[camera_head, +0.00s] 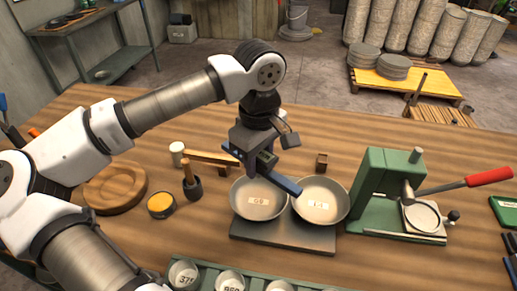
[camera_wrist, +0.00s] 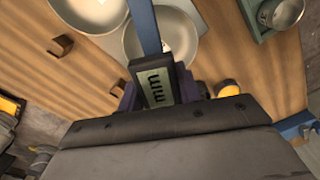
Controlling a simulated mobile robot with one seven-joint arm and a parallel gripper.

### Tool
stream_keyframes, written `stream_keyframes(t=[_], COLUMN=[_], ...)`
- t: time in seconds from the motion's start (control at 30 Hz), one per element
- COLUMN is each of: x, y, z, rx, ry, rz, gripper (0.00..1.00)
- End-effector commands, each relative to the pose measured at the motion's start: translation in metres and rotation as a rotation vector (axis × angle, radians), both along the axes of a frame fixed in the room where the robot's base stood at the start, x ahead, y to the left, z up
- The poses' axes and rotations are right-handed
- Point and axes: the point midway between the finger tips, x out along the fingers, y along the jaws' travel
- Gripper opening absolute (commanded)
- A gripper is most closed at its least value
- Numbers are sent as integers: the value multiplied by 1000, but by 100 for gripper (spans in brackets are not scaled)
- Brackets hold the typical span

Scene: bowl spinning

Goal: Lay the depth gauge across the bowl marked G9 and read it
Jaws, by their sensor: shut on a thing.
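The bowl marked G9 (camera_head: 258,207) is a pale metal bowl on the left of a dark plate (camera_head: 283,236). A second pale bowl (camera_head: 333,213) with a hard-to-read label sits beside it. My gripper (camera_head: 262,159) is shut on the depth gauge (camera_head: 286,184), a blue bar with a dark display body, above the bowls' far side. In the wrist view the gauge's display (camera_wrist: 155,88) shows "mm" between my fingers; no digits are legible. Its bar (camera_wrist: 143,28) passes over the G9 bowl (camera_wrist: 189,38) near the second bowl (camera_wrist: 88,12). I cannot tell whether it touches a rim.
A green press with a red handle (camera_head: 488,177) stands right of the bowls. A green tray of small cups (camera_head: 230,281) lies at the front. A wooden disc (camera_head: 114,187), a yellow-topped tin (camera_head: 161,205) and a dark cup with a wooden tool (camera_head: 192,186) stand left.

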Motion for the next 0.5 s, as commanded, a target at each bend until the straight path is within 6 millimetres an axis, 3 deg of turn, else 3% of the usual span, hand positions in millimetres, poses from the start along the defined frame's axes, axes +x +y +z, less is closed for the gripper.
stream_keyframes(t=[0.5], x=[0], y=[0], z=[-35], rx=[0], ry=[0], rz=[-1], gripper=[5])
